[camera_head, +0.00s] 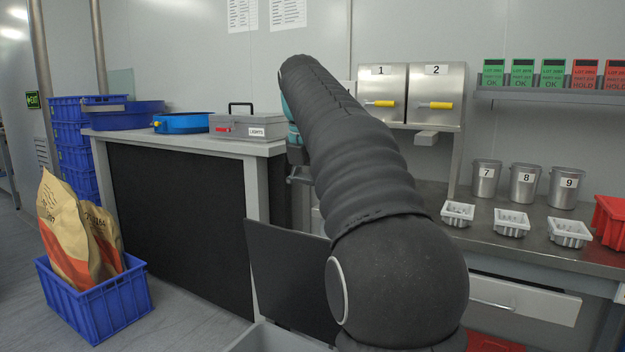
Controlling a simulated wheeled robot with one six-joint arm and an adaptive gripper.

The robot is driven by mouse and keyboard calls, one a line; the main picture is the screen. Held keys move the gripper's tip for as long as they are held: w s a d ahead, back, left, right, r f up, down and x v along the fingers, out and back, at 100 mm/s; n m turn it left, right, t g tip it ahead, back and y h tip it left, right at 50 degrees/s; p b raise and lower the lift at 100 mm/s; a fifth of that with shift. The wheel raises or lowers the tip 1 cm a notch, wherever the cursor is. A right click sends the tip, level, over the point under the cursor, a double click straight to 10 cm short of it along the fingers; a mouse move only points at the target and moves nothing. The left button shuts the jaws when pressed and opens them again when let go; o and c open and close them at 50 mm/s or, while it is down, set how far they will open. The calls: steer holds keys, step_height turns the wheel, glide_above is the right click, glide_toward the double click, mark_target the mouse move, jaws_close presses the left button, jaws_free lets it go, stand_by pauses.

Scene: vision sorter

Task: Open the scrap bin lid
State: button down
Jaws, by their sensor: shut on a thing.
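The scrap bin appears to be the grey open-topped box (275,338) at the bottom edge, mostly cut off. A dark flat panel (287,268), which looks like its lid, stands steeply raised behind it. My arm hides the panel's right part. My gripper (299,177) is small in view beyond my arm, above the panel's top edge and beside the right end of the counter. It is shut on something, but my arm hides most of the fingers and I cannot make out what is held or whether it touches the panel.
A counter (190,141) at left holds a blue tray (181,123) and a grey case (248,122). A blue crate (98,302) with paper sacks stands on the floor. At right, a bench (480,222) holds metal cups, white trays and a red bin (611,222).

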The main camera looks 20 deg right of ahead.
steer(key=shift+s+a+r, duration=0.1)
steer(key=shift+a+r, duration=0.05)
steer(key=shift+r, duration=0.75)
steer(key=shift+s+a+r, duration=0.1)
steer(key=shift+a+r, duration=0.05)
steer(key=shift+r, duration=0.75)
